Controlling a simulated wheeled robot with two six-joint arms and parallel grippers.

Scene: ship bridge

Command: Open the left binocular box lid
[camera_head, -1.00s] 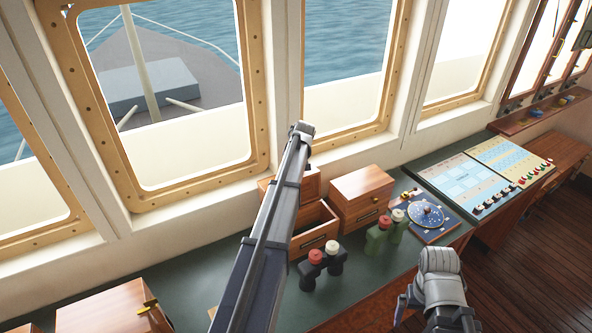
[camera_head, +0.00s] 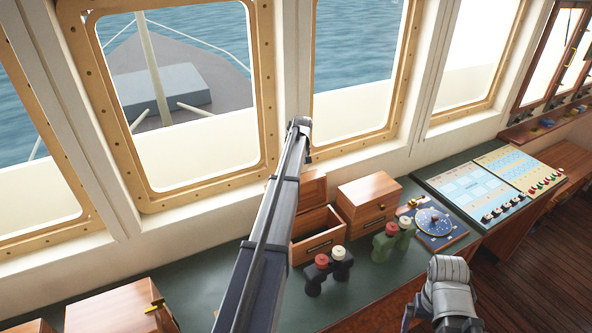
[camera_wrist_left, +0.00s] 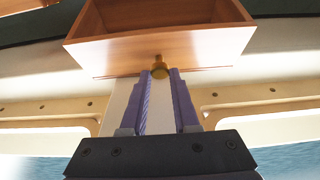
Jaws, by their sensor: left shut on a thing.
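The left binocular box (camera_head: 322,243) is a wooden box on the green console, with its dark interior showing. Its lid (camera_head: 314,188) stands raised at the back of the box, partly hidden behind my left arm. In the left wrist view the hollow wooden lid (camera_wrist_left: 160,48) fills the top, with a brass knob (camera_wrist_left: 160,66) on its edge. My left gripper (camera_wrist_left: 160,75) is shut on this knob. In the head view its fingers are hidden by the arm. My right gripper's fingers are not clearly seen; only the grey arm shows at the lower right.
A closed wooden box (camera_head: 368,194) stands just right. Black binoculars (camera_head: 328,274) and green binoculars (camera_head: 394,242) stand in front of the boxes. Another wooden box (camera_head: 110,308) is at the lower left. An instrument disc (camera_head: 433,222) and chart panels (camera_head: 478,188) lie right. Windows rise behind.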

